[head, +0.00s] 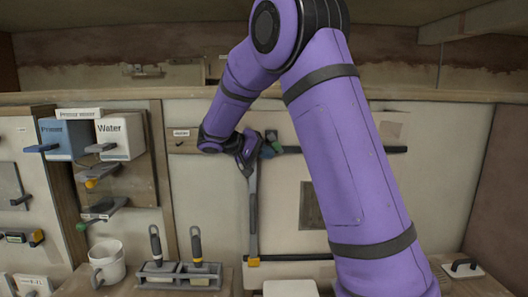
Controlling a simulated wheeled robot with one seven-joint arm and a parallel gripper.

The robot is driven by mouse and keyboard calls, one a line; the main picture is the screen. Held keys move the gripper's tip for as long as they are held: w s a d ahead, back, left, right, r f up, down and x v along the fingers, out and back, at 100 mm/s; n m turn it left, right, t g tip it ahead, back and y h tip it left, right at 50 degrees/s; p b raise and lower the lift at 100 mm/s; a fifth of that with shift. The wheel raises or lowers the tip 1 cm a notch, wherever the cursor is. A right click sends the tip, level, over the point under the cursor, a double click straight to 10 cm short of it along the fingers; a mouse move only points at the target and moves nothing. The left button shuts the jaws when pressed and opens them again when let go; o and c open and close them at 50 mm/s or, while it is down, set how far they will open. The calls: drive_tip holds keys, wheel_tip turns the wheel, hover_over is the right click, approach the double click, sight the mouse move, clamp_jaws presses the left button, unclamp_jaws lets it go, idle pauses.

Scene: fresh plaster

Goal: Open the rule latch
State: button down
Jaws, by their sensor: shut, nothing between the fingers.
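A long grey bar (253,215), which looks like the rule, hangs upright against the pale back wall, with an orange tip at its lower end. A small dark fitting with a green part (268,151) sits by its upper end; I cannot tell for sure that it is the latch. My gripper (247,158) is at the top of the bar, close to this fitting. It is shut with nothing held. The fingertips are small and dark, and I cannot tell whether they touch the fitting. A small label (181,133), too small to read, is on a wooden strip left of my wrist.
Blue (66,139) and white (120,136) boxes stand on a wooden bracket at the left, above levers (103,209). A white mug (107,262) and a rack (185,274) with two upright tools stand below. My arm hides much of the wall's middle right.

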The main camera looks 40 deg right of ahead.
sight(276, 145)
drive_tip(key=shift+s+d, duration=0.65)
drive_tip(key=shift+d, duration=0.3)
idle(0.6)
drive_tip(key=shift+r, duration=0.1)
idle(0.8)
drive_tip(key=shift+r, duration=0.7)
